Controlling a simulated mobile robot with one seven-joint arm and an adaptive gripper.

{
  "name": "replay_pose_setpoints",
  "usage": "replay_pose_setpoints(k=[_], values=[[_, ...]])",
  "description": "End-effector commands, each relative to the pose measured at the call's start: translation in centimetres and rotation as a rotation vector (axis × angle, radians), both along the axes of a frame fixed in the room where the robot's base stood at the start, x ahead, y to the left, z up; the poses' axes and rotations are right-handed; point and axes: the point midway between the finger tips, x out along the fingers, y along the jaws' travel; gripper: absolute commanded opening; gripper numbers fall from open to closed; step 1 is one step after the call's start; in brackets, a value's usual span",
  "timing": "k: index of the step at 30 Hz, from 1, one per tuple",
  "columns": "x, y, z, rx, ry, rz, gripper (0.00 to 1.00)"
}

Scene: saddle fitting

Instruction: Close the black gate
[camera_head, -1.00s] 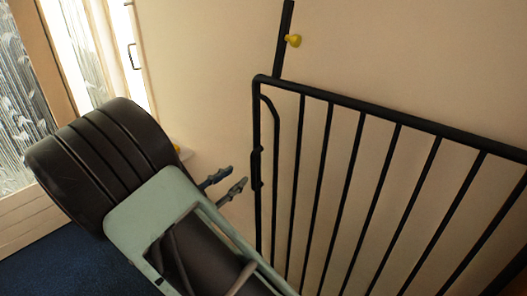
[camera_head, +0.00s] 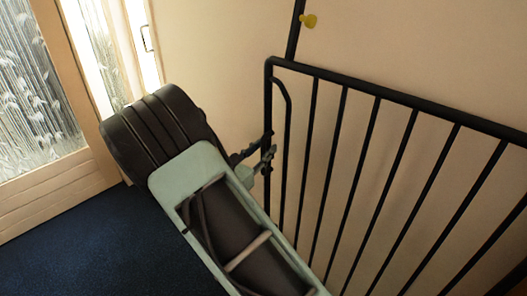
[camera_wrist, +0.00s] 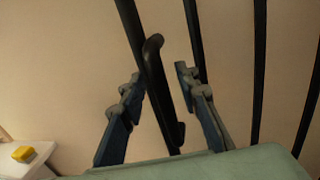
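The black gate (camera_head: 400,98) has a frame of thin bars and stands in front of the beige wall, on the right of the head view. Its near vertical edge post is at its left end. A short black handle (camera_wrist: 161,90) on the gate shows in the wrist view. My gripper (camera_wrist: 160,76) is open, with one finger on each side of the handle and gaps visible. In the head view my gripper (camera_head: 265,155) is at the gate's left post, partly overlapping it. Contact with the handle cannot be told. My arm hides the gate's lower left part.
A black post with a yellow knob (camera_head: 308,21) rises behind the gate. A glazed wooden door (camera_head: 35,90) stands at the left. Blue carpet (camera_head: 110,250) lies clear at lower left. A yellow object (camera_wrist: 23,154) sits on a white ledge (camera_wrist: 40,150) at lower left in the wrist view.

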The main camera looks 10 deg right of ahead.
Motion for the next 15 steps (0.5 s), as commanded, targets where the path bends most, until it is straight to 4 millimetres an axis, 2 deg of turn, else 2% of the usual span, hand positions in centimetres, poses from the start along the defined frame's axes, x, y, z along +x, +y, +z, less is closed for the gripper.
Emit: replay_pose_setpoints(k=[9,15], values=[[0.26,-0.25,0.01,0.000,0.001,0.000,0.30],[0.24,-0.25,0.01,0.000,0.000,0.000,0.09]])
